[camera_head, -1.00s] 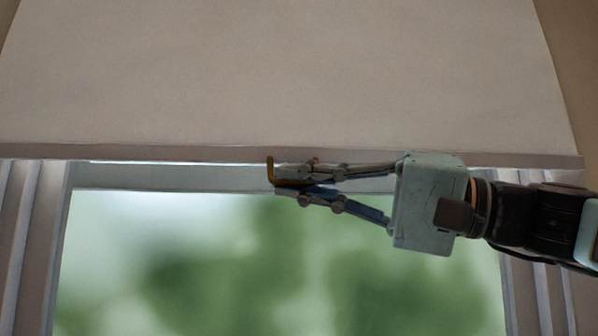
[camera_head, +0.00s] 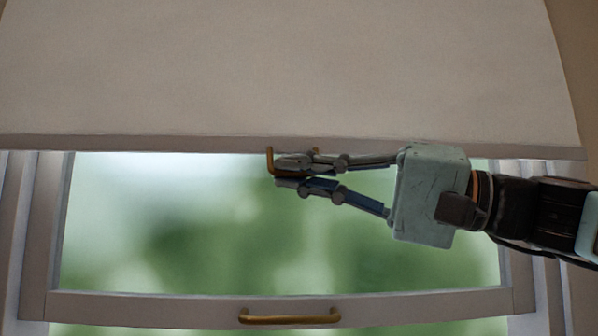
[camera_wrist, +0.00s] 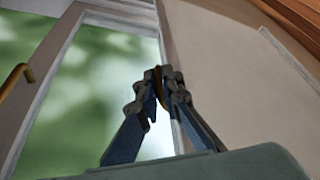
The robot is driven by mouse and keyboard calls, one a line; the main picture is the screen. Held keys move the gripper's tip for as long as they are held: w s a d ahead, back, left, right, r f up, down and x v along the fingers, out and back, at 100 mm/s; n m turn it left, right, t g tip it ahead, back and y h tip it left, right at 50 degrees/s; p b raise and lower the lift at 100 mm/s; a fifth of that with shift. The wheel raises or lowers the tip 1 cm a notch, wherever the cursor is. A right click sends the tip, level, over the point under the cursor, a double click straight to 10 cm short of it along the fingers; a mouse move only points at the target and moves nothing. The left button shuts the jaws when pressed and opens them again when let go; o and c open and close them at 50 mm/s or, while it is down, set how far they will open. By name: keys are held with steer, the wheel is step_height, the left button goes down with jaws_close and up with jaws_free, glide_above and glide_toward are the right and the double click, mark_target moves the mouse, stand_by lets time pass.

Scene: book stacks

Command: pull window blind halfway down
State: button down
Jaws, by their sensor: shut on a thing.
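The pale window blind (camera_head: 290,70) hangs across the top of the head view, its bottom bar (camera_head: 150,143) lying over the upper part of the window (camera_head: 180,220). A small brass handle (camera_head: 270,162) hangs from that bar. My gripper (camera_head: 280,176) reaches in from the right and is shut on this handle, its fingers hiding part of it. In the wrist view, the fingertips (camera_wrist: 160,78) close around the handle (camera_wrist: 158,92), with the blind (camera_wrist: 225,70) to the right.
A window rail (camera_head: 400,306) crosses low in the head view and bears a brass window handle (camera_head: 290,316), well below my gripper. This handle also shows at the left of the wrist view (camera_wrist: 14,79). Grey frame or trim lines both sides.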

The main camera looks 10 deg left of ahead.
steer(key=c, duration=2.1)
jaws_free()
steer(key=v, duration=1.2)
steer(key=shift+d, duration=0.1)
